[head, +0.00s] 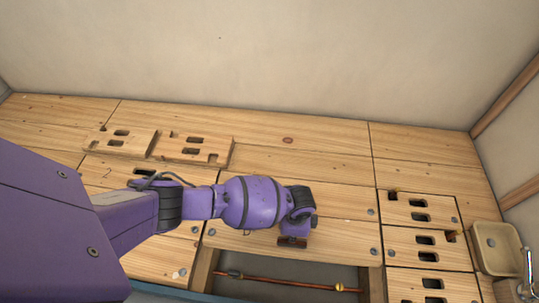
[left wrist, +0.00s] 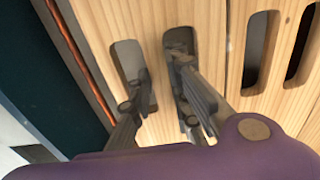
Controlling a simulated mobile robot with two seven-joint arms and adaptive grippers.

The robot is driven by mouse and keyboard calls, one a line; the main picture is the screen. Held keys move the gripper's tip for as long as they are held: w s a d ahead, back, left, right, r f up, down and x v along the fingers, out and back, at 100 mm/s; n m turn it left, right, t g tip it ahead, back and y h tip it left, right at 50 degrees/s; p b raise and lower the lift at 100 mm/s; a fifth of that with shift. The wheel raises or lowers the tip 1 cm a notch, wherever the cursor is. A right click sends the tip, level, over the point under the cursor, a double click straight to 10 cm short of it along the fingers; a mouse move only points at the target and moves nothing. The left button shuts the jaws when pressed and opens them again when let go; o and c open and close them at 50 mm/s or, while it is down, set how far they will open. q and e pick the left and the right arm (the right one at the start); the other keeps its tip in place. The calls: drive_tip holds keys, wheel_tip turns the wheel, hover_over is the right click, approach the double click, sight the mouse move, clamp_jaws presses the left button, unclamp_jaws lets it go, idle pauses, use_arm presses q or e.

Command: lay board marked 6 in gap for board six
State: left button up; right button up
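My left gripper (head: 293,241) is over the middle of the booth, pointing down at a wide board (head: 340,245) with bolts at its corners. In the left wrist view its two fingers (left wrist: 160,85) reach down at two slots of a slotted board (left wrist: 152,60), one on each side of the wood strip between them. I cannot tell whether they press on that strip. No figure 6 is readable; my arm hides part of the board. An open gap (head: 335,275) lies just below the wide board in the head view. My right gripper is not in view.
A copper pipe (head: 290,284) crosses the gap; it also shows in the left wrist view (left wrist: 85,65). Two slotted boards, left (head: 105,148) and right (head: 218,143), lie on the planks at upper left. More slotted boards (head: 395,240) line the right. A basin (head: 490,240) stands far right.

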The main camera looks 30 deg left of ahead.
use_arm(q)
drive_tip(key=o, duration=0.5)
drive_tip(key=shift+w+d+r, duration=0.1)
drive_tip(key=shift+w+r, duration=0.05)
drive_tip(key=shift+w, duration=0.05)
drive_tip(key=shift+s, duration=0.1)
wheel_tip(320, 180, up, 12)
drive_tip(key=shift+f, duration=0.1)
